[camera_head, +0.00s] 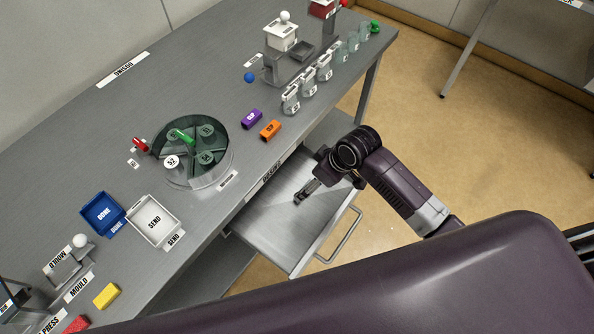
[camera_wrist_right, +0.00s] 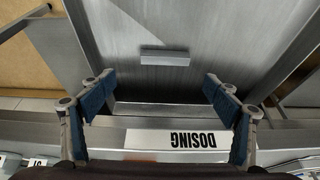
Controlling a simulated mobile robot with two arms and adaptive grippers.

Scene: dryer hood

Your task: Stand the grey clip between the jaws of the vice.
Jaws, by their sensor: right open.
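A small grey bar, which looks like the grey clip (camera_wrist_right: 165,57), lies flat on the floor of the open drawer in the right wrist view. In the head view I cannot make it out apart from my gripper. My right gripper (camera_head: 303,195) is over the drawer (camera_head: 270,234). In the right wrist view my right gripper (camera_wrist_right: 163,95) has its two blue-padded fingers wide apart, with nothing between them. The bar lies beyond the fingertips, roughly centred between them. I cannot identify a vice in either view. My left gripper is not in view.
The grey workbench (camera_head: 215,75) holds a round divided tray (camera_head: 225,165), a blue bin (camera_head: 100,213), a white SEND bin (camera_head: 150,220), purple (camera_head: 251,119) and orange (camera_head: 270,130) blocks, and several jars towards the far end. The drawer handle (camera_head: 340,237) sticks out over open floor.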

